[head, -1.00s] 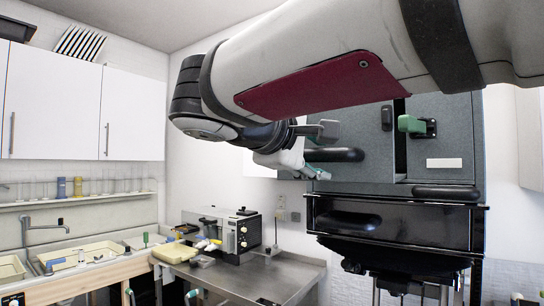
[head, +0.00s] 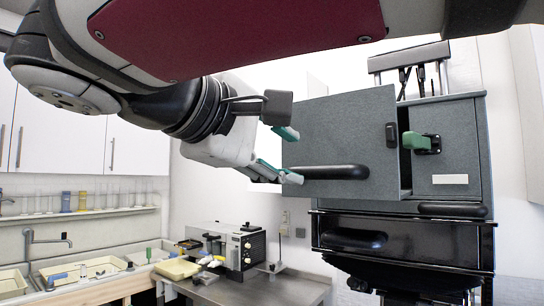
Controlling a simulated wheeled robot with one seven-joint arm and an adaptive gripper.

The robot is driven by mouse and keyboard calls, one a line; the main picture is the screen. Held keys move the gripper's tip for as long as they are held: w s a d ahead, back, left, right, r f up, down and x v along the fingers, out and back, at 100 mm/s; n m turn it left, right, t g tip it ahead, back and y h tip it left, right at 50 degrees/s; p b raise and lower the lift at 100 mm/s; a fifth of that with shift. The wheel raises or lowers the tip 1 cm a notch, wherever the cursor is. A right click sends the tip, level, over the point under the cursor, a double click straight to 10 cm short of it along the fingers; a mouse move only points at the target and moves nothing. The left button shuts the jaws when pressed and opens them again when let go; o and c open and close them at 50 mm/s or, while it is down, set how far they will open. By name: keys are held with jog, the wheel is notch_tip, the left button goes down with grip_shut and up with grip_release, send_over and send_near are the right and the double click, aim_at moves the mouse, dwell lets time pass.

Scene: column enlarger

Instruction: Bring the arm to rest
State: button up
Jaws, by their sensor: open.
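My gripper (head: 284,153) is in the upper middle of the head view, with its green-tipped fingers apart and nothing between them. My arm crosses the top of the picture. The fingers point right, toward the grey enlarger head (head: 446,165). Its grey door (head: 345,130) stands ajar, with a dark gap along its right edge. The lower finger lies close to the left end of the door's black bar handle (head: 330,172); I cannot tell whether they touch.
A green latch handle (head: 416,141) sits right of the door. Below is the glossy black enlarger stage (head: 400,237). A metal bench (head: 270,290) holds a black-and-white device (head: 235,246). Sinks with trays (head: 85,268) and white wall cabinets (head: 135,145) are at left.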

dwell(0.4)
jog(key=s+d+f+m+g+y, duration=0.1)
jog(key=s+d+f+m+g, duration=0.15)
jog(key=d+f, duration=0.55)
jog(key=s+d+f+m+g+y, duration=0.1)
jog(key=s+d+f+g, duration=0.15)
jog(key=d+f, duration=0.5)
jog(key=s+d+f+m+g+y, duration=0.1)
jog(key=s+f+m+y, duration=0.2)
jog(key=f, duration=0.5)
jog(key=s+d+f+m+g+y, duration=0.1)
jog(key=s+f+m+y, duration=0.3)
jog(key=f, duration=0.5)
jog(key=shift+s, duration=0.35)
